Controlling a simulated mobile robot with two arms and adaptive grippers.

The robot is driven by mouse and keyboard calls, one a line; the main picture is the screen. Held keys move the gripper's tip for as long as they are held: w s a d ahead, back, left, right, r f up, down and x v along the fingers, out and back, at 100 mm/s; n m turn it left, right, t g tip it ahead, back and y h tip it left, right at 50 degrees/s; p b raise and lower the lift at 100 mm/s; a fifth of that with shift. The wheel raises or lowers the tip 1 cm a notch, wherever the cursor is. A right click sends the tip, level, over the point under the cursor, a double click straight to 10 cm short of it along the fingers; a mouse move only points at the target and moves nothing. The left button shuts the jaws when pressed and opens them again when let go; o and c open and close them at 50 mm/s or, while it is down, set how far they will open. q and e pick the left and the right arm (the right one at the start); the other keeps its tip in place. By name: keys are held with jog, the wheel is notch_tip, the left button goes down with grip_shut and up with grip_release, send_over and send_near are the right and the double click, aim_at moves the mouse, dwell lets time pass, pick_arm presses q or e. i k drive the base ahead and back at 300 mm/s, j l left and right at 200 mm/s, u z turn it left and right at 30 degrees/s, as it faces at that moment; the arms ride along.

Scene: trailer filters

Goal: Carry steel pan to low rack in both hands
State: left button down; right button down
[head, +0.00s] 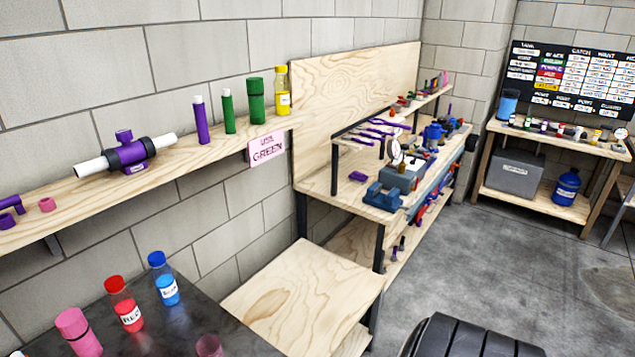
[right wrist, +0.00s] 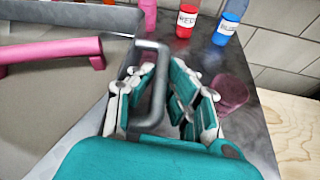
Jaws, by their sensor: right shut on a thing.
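The steel pan (right wrist: 45,120) fills the left of the right wrist view, with a grey rim wall (right wrist: 70,14) along its far side. A grey bar handle (right wrist: 158,95) stands at its right side. My right gripper (right wrist: 163,75), with teal pads, is shut on this handle. A pink bar (right wrist: 50,50) lies across the pan area; whether it rests in the pan I cannot tell. In the head view, a low two-level wooden stand (head: 300,295), perhaps the low rack, has a bare top. The pan and both grippers are outside the head view.
A dark tabletop (head: 205,325) holds a red bottle (head: 123,305), a blue bottle (head: 163,280) and pink vessels (head: 78,332). A wall shelf (head: 170,160) with tubes runs above. A cluttered workbench (head: 350,190) stands beyond the stand. The floor (head: 510,270) at right is open.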

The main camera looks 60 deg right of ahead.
aim_at(303, 294)
jog(key=k+l, duration=0.1)
jog(key=l, duration=0.3)
jog(key=k+l, duration=0.1)
jog(key=l, duration=3.05)
jog(key=i+l, duration=0.5)
jog(key=i, duration=0.15)
jog(key=z, duration=0.05)
